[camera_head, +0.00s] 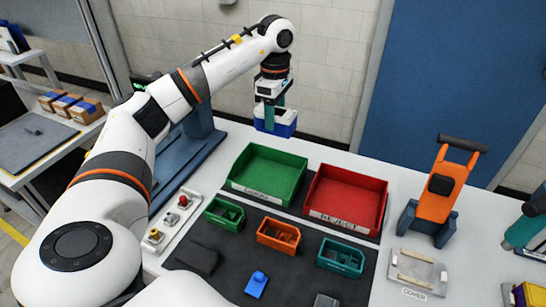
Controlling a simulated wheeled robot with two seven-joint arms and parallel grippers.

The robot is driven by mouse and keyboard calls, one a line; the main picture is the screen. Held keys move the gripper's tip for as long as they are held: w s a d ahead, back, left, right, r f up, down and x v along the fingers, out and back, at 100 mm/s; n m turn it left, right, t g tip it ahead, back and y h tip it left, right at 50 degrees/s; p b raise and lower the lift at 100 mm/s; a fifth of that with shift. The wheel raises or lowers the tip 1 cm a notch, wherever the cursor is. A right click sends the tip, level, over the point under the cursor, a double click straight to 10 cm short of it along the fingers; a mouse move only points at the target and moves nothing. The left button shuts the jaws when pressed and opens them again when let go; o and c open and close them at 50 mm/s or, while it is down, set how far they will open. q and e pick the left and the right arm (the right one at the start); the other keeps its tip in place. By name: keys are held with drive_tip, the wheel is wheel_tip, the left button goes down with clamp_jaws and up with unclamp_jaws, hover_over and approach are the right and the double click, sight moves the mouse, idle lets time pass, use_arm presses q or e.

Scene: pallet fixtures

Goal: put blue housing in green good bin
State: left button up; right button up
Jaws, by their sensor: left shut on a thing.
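My left gripper (270,116) has teal fingers and is shut on the blue housing (280,128), a blue block with a white part. It holds the housing in the air behind the green good bin (262,190), near the grey wall. The bin is an open, shallow green tray with a white label on its front; its visible floor looks empty. My right gripper is not in view.
A red reject bin (345,215) stands right of the green one. Small green (224,213), orange (278,236) and teal (341,257) bins stand in front. A blue part (257,284) lies on the dark mat. An orange fixture (440,190) stands at right.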

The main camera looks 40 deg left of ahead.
use_arm(q)
drive_tip(key=f+b, duration=0.2)
drive_tip(key=f, duration=0.4)
drive_tip(key=f+b, duration=0.2)
drive_tip(key=f, duration=0.5)
drive_tip(key=w+f+b, duration=0.1)
drive_tip(key=f+b, duration=0.2)
drive_tip(key=f, duration=0.3)
drive_tip(key=shift+f, duration=0.6)
drive_tip(key=shift+f, duration=0.15)
drive_tip(key=o, duration=1)
drive_tip(key=shift+o, duration=0.2)
